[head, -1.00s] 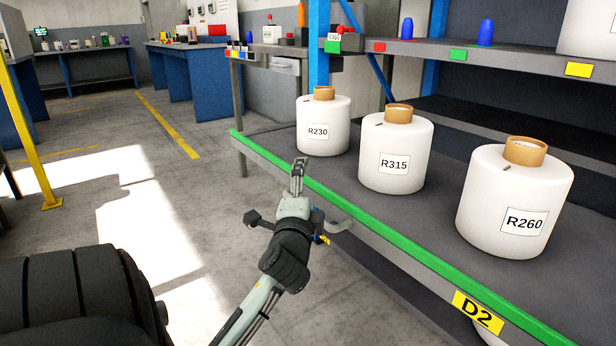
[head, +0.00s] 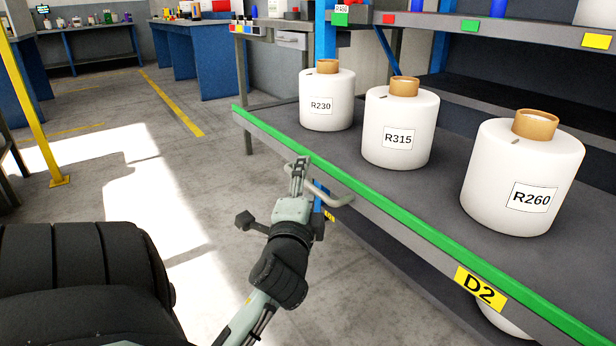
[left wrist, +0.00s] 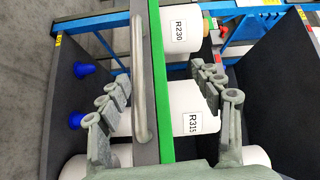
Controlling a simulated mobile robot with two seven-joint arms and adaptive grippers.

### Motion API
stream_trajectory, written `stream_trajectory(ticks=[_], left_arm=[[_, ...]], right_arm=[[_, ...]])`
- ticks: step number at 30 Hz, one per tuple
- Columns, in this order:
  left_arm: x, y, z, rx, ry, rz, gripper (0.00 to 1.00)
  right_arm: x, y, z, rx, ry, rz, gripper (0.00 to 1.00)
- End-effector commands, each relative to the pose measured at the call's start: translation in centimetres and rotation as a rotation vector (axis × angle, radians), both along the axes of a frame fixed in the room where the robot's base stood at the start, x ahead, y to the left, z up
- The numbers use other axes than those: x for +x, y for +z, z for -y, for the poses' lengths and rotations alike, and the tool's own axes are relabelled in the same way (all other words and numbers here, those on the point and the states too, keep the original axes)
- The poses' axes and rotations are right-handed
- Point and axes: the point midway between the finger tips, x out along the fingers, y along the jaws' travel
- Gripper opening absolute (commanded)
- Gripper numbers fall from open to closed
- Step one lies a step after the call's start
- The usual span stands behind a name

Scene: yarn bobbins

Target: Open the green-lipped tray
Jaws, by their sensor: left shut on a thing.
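The green-lipped tray is the wide grey pull-out shelf with a green front lip (head: 395,225) and a yellow D2 label (head: 480,288). Three white bobbins stand on it: R230 (head: 327,100), R315 (head: 400,128) and R260 (head: 523,178). A grey bar handle (head: 338,203) sticks out from its front; it also shows in the left wrist view (left wrist: 143,70). My left gripper (head: 299,164) is at the handle, in front of the lip. In the left wrist view its fingers (left wrist: 162,90) lie on both sides of the handle; the contact itself is unclear. My right gripper is not in view.
An upper shelf (head: 495,45) with small blue cones hangs above the tray. Another white bobbin (head: 500,322) shows partly below the D2 label. Blue workbenches (head: 205,60) stand far back. The floor (head: 170,180) in front of the tray is clear.

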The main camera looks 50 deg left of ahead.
Motion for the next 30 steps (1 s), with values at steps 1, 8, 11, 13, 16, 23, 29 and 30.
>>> stream_trajectory(ticks=[1, 8, 11, 13, 16, 23, 29, 30], left_arm=[[-0.36, 2.24, 0.54, 0.029, -0.011, 0.042, 0.44], [-1.03, 1.81, 1.06, 0.023, -0.009, 0.035, 0.34], [-1.06, 1.68, 1.08, 0.022, -0.008, 0.033, 0.34], [-1.05, 1.59, 1.08, 0.021, -0.008, 0.031, 0.34], [-1.06, 1.56, 1.07, 0.020, -0.007, 0.030, 0.34], [-1.06, 1.39, 1.07, 0.018, -0.008, 0.028, 0.34], [-1.06, 1.36, 1.07, 0.018, -0.008, 0.027, 0.34], [-1.06, 1.35, 1.06, 0.018, -0.008, 0.027, 0.34]], right_arm=[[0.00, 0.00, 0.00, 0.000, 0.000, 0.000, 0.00], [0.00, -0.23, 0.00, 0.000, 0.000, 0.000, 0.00], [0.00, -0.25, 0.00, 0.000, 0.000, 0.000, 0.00], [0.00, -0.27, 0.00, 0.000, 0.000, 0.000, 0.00], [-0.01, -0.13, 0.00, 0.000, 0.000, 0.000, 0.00], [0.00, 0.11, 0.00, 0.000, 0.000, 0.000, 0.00], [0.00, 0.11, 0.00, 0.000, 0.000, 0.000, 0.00], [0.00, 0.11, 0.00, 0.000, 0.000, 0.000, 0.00]])
